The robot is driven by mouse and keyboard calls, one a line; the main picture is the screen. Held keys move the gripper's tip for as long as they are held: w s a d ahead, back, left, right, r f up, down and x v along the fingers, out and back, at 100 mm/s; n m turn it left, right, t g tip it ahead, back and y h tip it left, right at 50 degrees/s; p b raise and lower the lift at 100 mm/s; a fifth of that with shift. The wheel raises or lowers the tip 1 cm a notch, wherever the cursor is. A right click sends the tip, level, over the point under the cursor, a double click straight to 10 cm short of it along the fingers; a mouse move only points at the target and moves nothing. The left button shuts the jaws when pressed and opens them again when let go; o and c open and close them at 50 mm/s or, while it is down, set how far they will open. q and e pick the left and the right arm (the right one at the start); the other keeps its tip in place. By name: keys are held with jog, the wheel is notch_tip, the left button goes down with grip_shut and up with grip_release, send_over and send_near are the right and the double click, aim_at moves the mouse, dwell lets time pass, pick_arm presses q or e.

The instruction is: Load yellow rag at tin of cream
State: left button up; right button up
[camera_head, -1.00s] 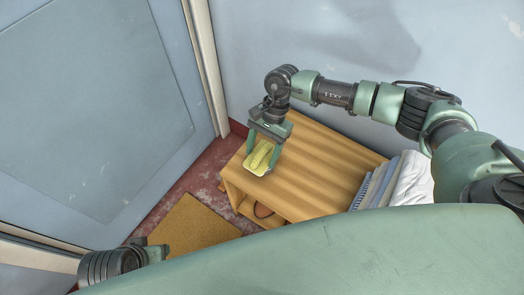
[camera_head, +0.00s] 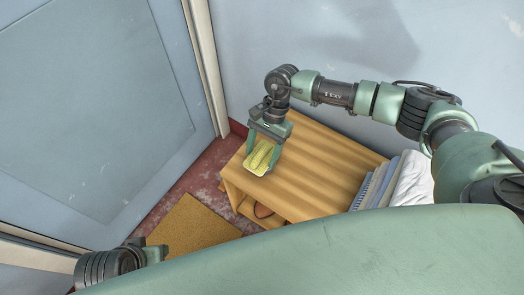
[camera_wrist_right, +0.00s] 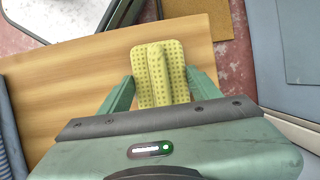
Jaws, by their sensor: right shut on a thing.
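The yellow rag (camera_head: 260,156) is at the left end of the wooden table. In the right wrist view the rag (camera_wrist_right: 159,75) shows a dotted pattern and a raised fold down its middle. My right gripper (camera_head: 264,153) points down at the rag and is shut on it, with one green finger on each side. It also shows in the right wrist view (camera_wrist_right: 160,92). My left arm shows only in part at the lower left of the head view, and its gripper fingers are not seen. I see no tin of cream that I can make out.
The wooden table (camera_head: 315,172) has a bare top right of the rag. Folded cloths (camera_head: 390,184) lie at its right end. A brown object (camera_head: 263,211) sits on the shelf below. A tan mat (camera_head: 197,228) lies on the red floor near the grey door (camera_head: 90,100).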

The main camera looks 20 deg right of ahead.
aim_at(260, 155)
pick_arm(q)
jog(key=shift+r, duration=0.35)
pick_arm(e)
jog(key=shift+s+d+f, duration=0.1)
jog(key=shift+f, duration=0.05)
dwell(0.5)
pick_arm(q)
jog(key=shift+s, duration=0.1)
dwell(0.6)
